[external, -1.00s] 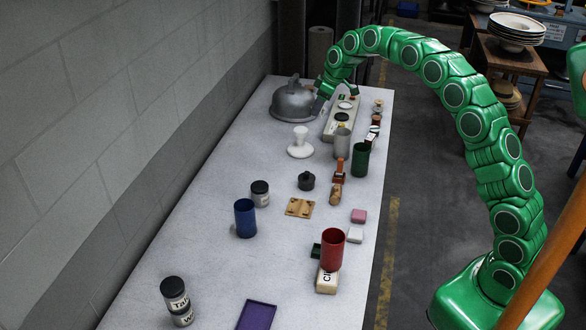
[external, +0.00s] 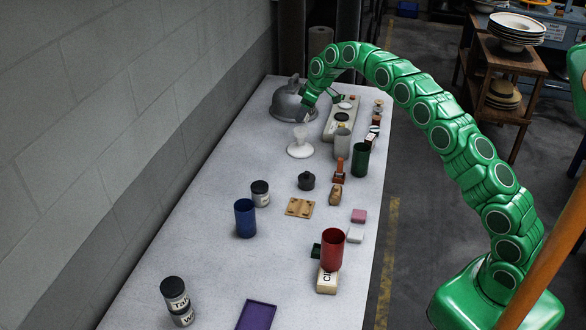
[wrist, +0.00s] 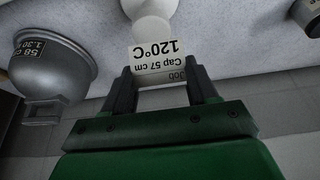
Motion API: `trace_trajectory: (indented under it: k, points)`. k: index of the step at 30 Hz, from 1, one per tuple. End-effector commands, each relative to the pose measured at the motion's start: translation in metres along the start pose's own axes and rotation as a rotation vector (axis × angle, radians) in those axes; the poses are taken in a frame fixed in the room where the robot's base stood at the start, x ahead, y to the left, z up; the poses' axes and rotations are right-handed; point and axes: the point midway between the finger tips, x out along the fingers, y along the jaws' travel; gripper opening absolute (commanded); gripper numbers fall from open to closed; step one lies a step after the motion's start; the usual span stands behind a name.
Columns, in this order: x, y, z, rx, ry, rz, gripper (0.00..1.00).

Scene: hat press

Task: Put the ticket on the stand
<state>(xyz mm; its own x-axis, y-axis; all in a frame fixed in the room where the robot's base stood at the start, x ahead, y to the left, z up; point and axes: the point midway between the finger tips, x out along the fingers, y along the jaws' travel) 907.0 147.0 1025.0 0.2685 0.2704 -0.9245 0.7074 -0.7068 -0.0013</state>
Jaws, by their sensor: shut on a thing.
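The white ticket (wrist: 158,58), printed "Job", "Cap 57 cm" and "120°C", shows upside down between the fingers of my gripper (wrist: 160,82) in the wrist view. My gripper is shut on its edge and holds it off the table. The white stand (external: 300,151), with a broad round base and a narrower top, is on the table in the external view. My gripper (external: 306,112) hangs just beyond and above the stand. The stand also shows behind the ticket in the wrist view (wrist: 152,10), partly covered by it. Whether the ticket touches the stand I cannot tell.
A grey metal hat form (external: 292,101) stands close behind my gripper; its label (wrist: 30,48) shows in the wrist view. A long control panel (external: 336,122) and a grey cup (external: 342,142) are to the right. A dark round weight (external: 306,181) stands nearer the camera.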

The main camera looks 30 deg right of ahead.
Motion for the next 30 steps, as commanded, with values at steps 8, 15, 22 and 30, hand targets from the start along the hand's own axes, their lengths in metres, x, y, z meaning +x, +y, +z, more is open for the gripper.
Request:
trace_trajectory:
  k: [8,15,22,30]
  points:
    - [0.007,0.004,-0.003,0.0,0.002,0.001,0.3]
    - [0.013,0.006,-0.004,0.0,0.002,0.001,0.3]
    - [0.029,0.007,0.001,0.0,0.001,0.001,0.3]
    - [0.045,0.006,0.008,-0.001,0.0,-0.001,0.3]
